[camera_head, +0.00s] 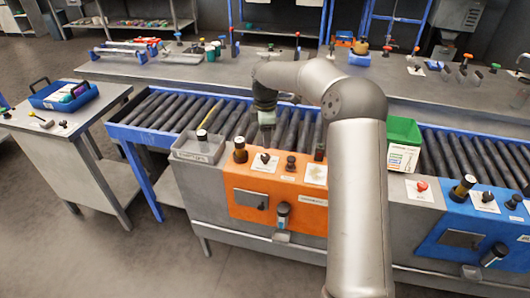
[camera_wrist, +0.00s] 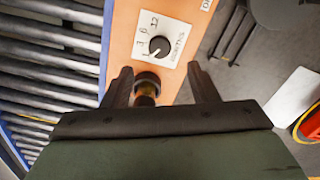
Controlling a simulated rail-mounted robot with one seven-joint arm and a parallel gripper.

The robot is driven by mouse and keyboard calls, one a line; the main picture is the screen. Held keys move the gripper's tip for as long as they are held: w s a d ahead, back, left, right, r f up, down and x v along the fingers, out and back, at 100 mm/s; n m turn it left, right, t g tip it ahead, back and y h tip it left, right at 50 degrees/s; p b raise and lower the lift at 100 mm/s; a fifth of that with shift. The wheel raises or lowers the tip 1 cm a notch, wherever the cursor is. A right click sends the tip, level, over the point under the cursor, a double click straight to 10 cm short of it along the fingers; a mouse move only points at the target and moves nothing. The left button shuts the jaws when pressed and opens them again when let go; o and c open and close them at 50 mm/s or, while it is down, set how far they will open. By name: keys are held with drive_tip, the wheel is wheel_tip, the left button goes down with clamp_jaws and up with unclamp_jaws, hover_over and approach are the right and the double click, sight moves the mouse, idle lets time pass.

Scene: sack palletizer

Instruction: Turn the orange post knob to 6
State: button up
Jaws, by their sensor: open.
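The orange post (camera_head: 275,206) has a black round knob (camera_head: 265,158) on a white dial plate on its top. In the wrist view the knob (camera_wrist: 159,46) shows clearly on its plate (camera_wrist: 172,31), marked 1, 3, 6 and 12. Its pale pointer mark seems to face the 1. My gripper (camera_wrist: 159,69) is open and empty, its two fingers apart, with the knob beyond the tips and not touched.
A black and amber beacon (camera_wrist: 147,86) stands beside the dial, between my fingers in the wrist view. The head view shows a grey tray (camera_head: 199,148) left of the post, a green bin (camera_head: 403,131) at right, and a blue post (camera_head: 478,232) further right.

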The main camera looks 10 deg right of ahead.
sight(265, 156)
wheel_tip(265, 156, down, 8)
drive_tip(key=shift+r, duration=0.1)
drive_tip(key=c, duration=1)
